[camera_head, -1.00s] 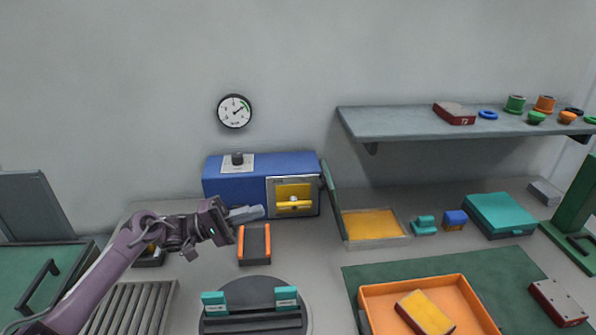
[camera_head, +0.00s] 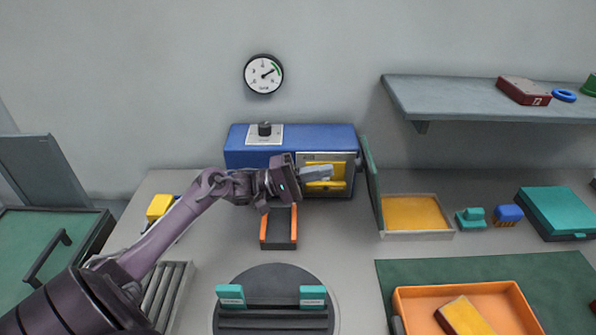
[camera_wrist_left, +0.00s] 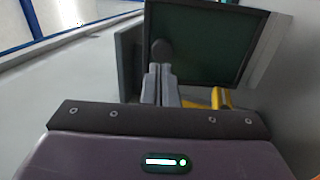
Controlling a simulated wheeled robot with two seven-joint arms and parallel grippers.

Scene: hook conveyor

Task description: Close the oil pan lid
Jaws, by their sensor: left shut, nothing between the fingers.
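The oil pan (camera_head: 452,236) is a shallow grey tray with a yellow-orange inside, standing right of the blue machine. Its green lid (camera_head: 371,185) stands upright on the pan's left edge, so the pan is open. My left gripper (camera_head: 330,174) is shut and empty, in front of the machine's yellow handle and left of the lid. In the left wrist view the shut fingers (camera_wrist_left: 161,84) point toward a dark green panel in a grey frame (camera_wrist_left: 205,45), which looks like the lid. I cannot tell whether they touch it. My right gripper is not in view.
The blue machine (camera_head: 300,138) with its yellow handle (camera_head: 322,184) is behind my gripper. An orange-sided holder (camera_head: 279,243) stands below my wrist. A round turntable (camera_head: 275,277) is in front. A teal block (camera_head: 471,218) and blue brush (camera_head: 508,215) sit right of the pan.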

